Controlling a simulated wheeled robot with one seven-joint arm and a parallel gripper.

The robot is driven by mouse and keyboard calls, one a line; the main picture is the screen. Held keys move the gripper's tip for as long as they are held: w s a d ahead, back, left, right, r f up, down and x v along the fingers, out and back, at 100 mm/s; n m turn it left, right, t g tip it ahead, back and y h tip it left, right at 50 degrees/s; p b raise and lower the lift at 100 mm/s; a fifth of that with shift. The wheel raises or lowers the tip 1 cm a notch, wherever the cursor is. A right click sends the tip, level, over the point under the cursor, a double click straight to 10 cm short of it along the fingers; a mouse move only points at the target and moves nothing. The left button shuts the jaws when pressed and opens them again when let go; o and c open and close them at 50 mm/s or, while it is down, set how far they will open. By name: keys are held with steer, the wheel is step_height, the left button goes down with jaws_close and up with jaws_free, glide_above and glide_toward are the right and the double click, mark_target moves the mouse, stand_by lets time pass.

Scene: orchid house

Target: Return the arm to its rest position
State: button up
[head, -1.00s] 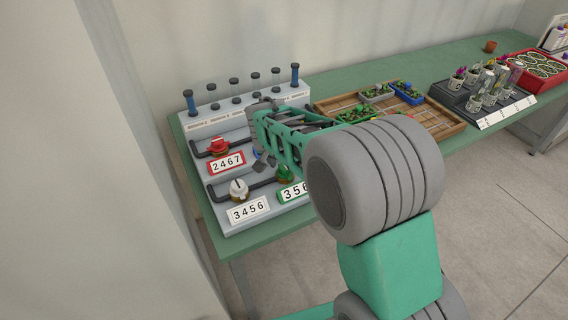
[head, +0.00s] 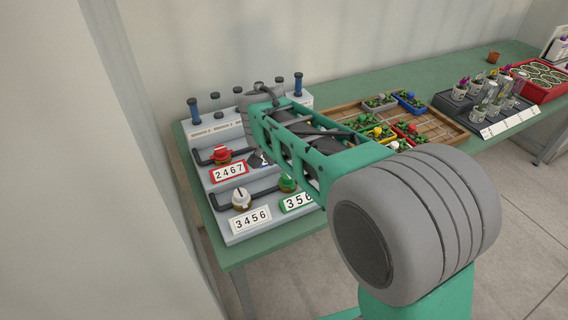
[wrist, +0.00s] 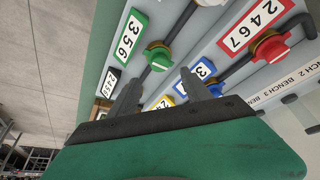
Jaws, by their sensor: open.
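In the wrist view my gripper (wrist: 160,77) is open, with its two dark fingers apart and nothing between them. It faces the valve panel (head: 250,224), apart from it as far as I can tell. In the head view my green and grey arm reaches over the panel and hides its right part and the gripper's fingers. The panel bears a red knob (head: 221,155) by the label 2467, a white knob (head: 241,199) by 3456 and a green knob (head: 287,184) by a partly hidden label. The wrist view also shows a blue knob (wrist: 214,88).
The panel stands at the left end of a green bench (head: 345,84) against the wall. A wooden tray (head: 455,130) with small planters lies right of it. Further right are a dark rack (head: 470,112) with potted flowers and a red tray (head: 545,97). Open floor lies in front.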

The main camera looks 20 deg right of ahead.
steer(key=s+f+n, duration=0.1)
steer(key=s+a+f+n, duration=0.1)
steer(key=s+f+n+g, duration=0.1)
steer(key=f+n, duration=0.1)
steer(key=shift+s+a+y, duration=0.25)
steer(key=shift+a+y, duration=0.05)
steer(key=shift+a, duration=0.1)
steer(key=s+f+n, duration=0.1)
steer(key=s, duration=0.1)
steer(key=s+a+f+n+g, duration=0.1)
steer(key=s, duration=0.2)
steer(key=s+a+f+n, duration=0.1)
steer(key=s, duration=0.2)
steer(key=shift+s+f+g+y, duration=0.15)
steer(key=shift+f+g+y, duration=0.15)
steer(key=shift+y, duration=0.1)
steer(key=s+r+n+y, duration=0.1)
steer(key=s, duration=0.6)
steer(key=d+r+m+t+p, duration=0.1)
steer(key=d+r+t, duration=0.1)
steer(key=r, duration=0.4)
steer(key=shift+s+d, duration=0.15)
steer(key=shift+d, duration=0.55)
steer(key=shift+d, duration=0.15)
